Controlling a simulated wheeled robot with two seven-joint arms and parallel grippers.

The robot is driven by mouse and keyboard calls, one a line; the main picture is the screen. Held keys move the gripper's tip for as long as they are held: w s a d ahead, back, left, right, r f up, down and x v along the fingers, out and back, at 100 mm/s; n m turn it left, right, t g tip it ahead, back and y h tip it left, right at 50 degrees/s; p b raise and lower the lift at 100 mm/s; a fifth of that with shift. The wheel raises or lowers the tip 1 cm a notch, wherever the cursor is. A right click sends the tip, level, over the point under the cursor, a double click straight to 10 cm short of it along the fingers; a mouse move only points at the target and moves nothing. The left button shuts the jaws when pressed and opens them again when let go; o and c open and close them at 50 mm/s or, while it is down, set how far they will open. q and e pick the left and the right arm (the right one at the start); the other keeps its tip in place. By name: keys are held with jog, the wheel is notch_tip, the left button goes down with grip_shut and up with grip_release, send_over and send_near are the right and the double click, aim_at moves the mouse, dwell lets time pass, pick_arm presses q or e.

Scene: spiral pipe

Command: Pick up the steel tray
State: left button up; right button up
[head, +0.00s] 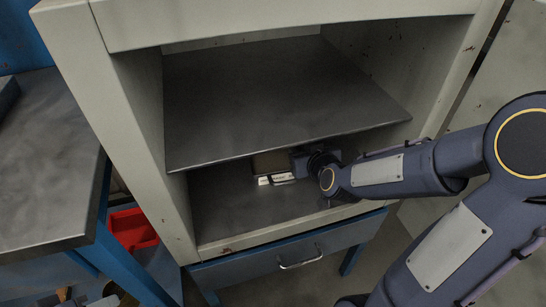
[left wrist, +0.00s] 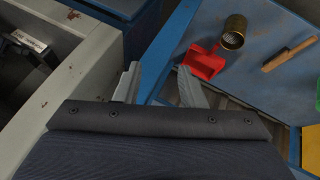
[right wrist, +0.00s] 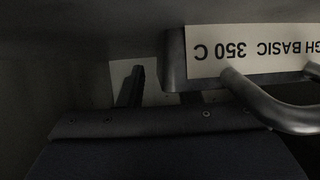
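The steel tray (head: 270,163) sits on the lower shelf of the cabinet, under the upper shelf, with a white label and a front handle. In the right wrist view its label and curved handle (right wrist: 275,108) are close, at the upper right. It also shows dimly in the left wrist view (left wrist: 38,45). My right gripper (head: 300,165) is inside the compartment beside the tray; in the right wrist view its fingers (right wrist: 158,80) look apart, the right one partly hidden near the tray's corner. My left gripper (left wrist: 158,68) is open and empty outside the cabinet, out of the head view.
The upper shelf (head: 270,95) is bare and overhangs the tray. A blue drawer (head: 285,252) lies below. A grey-topped bench (head: 50,165) stands left.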

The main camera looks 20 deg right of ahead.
jog(key=shift+w, duration=0.15)
grip_shut()
dwell(1.4)
